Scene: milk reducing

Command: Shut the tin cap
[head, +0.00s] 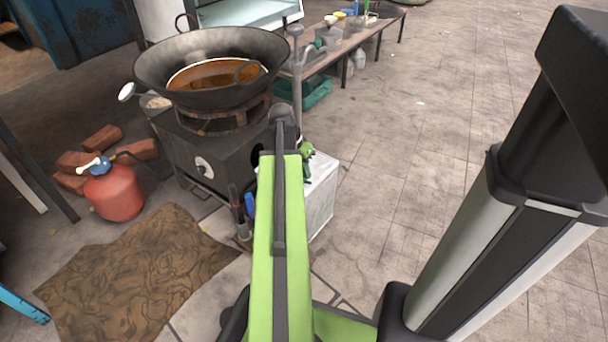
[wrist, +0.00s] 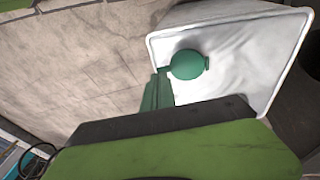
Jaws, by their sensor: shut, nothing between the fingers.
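The white tin (head: 321,198) stands on the floor beside the black stove, partly behind my arm in the head view. In the wrist view, its pale top (wrist: 245,45) fills the upper right. A round green cap part (wrist: 188,64) sits on that top, with a teal piece (wrist: 158,91) to its left. My gripper's dark and green body (wrist: 165,125) crosses the bottom of the wrist view and hides the lower end of the teal piece. The gripper is shut and empty, close to the cap. I cannot tell whether it touches the cap.
A stove (head: 195,160) with a large black wok (head: 160,70) stands left of the tin. A low table (head: 345,45) is behind. The tiled floor on the right is clear.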

